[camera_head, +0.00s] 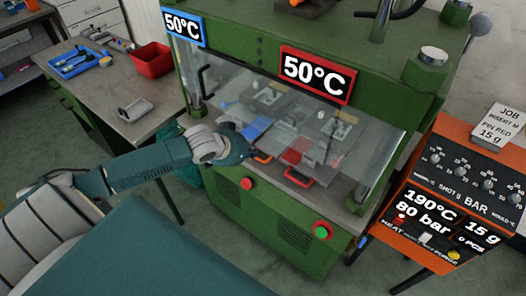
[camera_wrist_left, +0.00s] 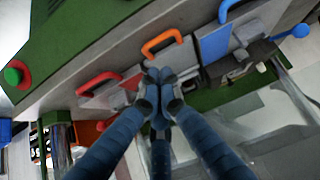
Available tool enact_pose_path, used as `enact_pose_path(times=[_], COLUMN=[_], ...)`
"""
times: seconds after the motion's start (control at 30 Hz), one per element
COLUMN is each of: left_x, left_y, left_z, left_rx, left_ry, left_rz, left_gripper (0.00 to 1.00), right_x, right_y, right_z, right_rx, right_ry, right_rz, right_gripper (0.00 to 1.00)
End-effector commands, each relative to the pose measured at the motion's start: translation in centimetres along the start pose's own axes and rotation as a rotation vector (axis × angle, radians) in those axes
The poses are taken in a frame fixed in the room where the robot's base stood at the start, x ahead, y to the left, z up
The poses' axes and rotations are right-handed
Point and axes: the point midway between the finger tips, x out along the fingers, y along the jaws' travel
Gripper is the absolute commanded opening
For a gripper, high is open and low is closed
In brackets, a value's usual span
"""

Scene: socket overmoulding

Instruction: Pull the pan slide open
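The green press (camera_head: 265,205) has slides with loop handles along its front edge. An orange handle (camera_head: 262,157) and a red handle (camera_head: 300,179) show in the head view. In the left wrist view the red handle (camera_wrist_left: 98,84), the orange handle (camera_wrist_left: 162,42) and a blue handle (camera_wrist_left: 228,10) stand in a row. No label shows which is the pan slide. My left gripper (camera_head: 250,146) is at the press front, close to the orange handle. In the wrist view its fingertips (camera_wrist_left: 159,76) are together, with nothing seen between them, just short of the orange handle. My right gripper is out of view.
A clear guard (camera_head: 195,75) covers the press front above the slides. Red (camera_head: 246,183) and green (camera_head: 322,231) buttons sit below. An orange control unit (camera_head: 455,190) stands right. A side table (camera_head: 85,100) with a red bin (camera_head: 152,60) stands left.

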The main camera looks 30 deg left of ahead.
Motion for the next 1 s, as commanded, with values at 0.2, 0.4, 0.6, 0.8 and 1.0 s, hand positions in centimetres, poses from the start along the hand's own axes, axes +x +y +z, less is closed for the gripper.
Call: enact_pose_path(times=[0.2, 0.4, 0.6, 0.8, 1.0], left_x=[3.6, 6.9, 8.7, 9.2, 9.2], left_y=[0.1, 0.1, 0.1, 0.1, 0.1], left_z=[-0.2, -0.1, 0.0, 0.0, 0.0], left_rx=[-0.003, -0.001, 0.001, 0.003, 0.003], left_ry=[0.002, 0.001, 0.001, 0.002, 0.002], left_rz=[0.0, 0.0, 0.0, 0.0, 0.0], left_gripper=[0.0, 0.0, 0.0, 0.0, 0.0], right_x=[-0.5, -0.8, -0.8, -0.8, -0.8], right_y=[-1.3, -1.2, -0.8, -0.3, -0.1], right_z=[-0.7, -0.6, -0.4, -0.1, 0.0], right_rx=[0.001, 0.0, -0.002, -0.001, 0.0], right_ry=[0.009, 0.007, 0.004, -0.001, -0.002], right_rz=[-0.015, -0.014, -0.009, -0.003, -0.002], right_gripper=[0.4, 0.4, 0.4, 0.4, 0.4])
